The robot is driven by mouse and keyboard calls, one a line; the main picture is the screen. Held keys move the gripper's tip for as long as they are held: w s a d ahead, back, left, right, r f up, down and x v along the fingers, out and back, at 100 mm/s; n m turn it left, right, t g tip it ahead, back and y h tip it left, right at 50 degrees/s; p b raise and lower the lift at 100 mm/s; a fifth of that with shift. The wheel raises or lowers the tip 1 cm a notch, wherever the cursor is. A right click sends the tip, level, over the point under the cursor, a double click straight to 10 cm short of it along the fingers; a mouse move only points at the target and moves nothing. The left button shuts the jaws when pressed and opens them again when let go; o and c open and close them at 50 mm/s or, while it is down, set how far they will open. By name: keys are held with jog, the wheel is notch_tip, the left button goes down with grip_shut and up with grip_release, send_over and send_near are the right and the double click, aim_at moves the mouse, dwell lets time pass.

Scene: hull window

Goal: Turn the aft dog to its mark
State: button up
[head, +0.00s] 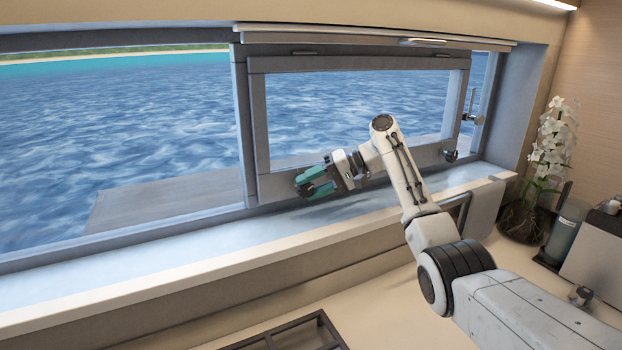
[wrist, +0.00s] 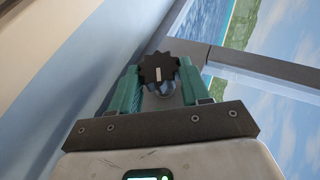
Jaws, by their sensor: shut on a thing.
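A black scalloped knob (wrist: 159,70), which I take to be the aft dog, sits between my fingertips in the wrist view. A short white line on its face stands nearly upright in that view. My gripper (head: 304,183) is at the lower left corner of the hinged window frame (head: 257,125), its teal fingers shut on the knob from both sides. In the head view the fingers mostly hide this knob. A second dog (head: 449,155) shows at the frame's lower right. I cannot make out a separate mark beside the held knob.
The pale sill (head: 130,260) runs below the window and is clear. A latch handle (head: 472,118) is on the right of the window. A white orchid (head: 552,140) and a glass bottle (head: 566,228) stand at the right. A dark rack (head: 290,332) lies at the bottom.

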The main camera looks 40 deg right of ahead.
jog(key=shift+d+f+m+t+y, duration=0.1)
jog(key=shift+m+t+y, duration=0.3)
jog(key=shift+y, duration=0.5)
jog(key=o, duration=1.1)
jog(key=shift+c, duration=0.2)
jog(key=b+v, duration=0.3)
jog(key=v, duration=0.8)
jog(key=shift+f+b, duration=0.15)
jog(key=shift+b, duration=0.15)
